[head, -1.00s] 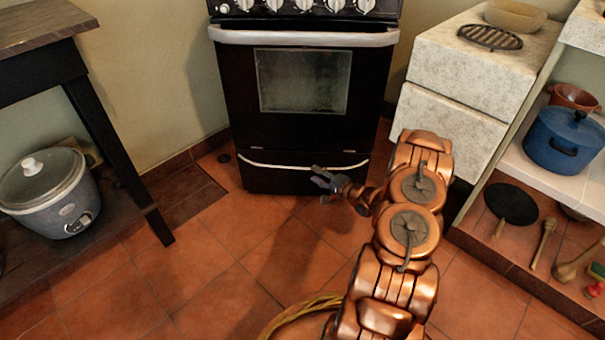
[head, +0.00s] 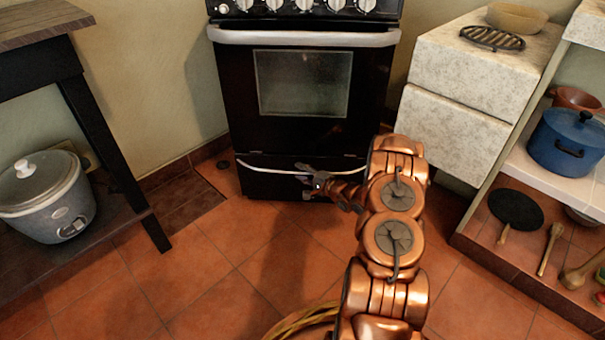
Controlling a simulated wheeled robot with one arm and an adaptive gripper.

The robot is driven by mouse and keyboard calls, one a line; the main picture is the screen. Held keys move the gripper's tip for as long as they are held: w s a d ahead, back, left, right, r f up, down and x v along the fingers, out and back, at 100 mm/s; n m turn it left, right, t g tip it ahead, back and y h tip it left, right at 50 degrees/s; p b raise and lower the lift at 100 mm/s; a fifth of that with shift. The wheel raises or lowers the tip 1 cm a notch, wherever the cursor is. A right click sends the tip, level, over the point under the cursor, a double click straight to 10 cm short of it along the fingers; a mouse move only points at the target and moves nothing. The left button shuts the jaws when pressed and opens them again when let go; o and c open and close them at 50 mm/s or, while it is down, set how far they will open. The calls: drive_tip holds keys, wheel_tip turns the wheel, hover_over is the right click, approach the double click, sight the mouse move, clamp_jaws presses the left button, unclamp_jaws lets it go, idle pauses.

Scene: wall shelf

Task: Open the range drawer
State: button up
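The range (head: 228,85) is black with a pale oven handle and a glass window. Its drawer (head: 268,186) is the low black panel under the oven door, with a thin, pale, curved handle (head: 262,168). My gripper (head: 306,175) is at the middle of this handle, overlapping it in the head view. Its fingers are small and dark against the black panel. I cannot tell whether they are closed around the handle or just beside it. The drawer looks shut or nearly so; a small gap would be hard to see.
A dark wooden table (head: 100,125) stands at the left with a grey rice cooker (head: 45,205) beneath it. Pale stone drawers (head: 455,130) and a low shelf with a blue pot (head: 565,140) are at the right. The tiled floor (head: 205,260) before the range is clear on the left.

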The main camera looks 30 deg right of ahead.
clamp_jaws()
idle(0.6)
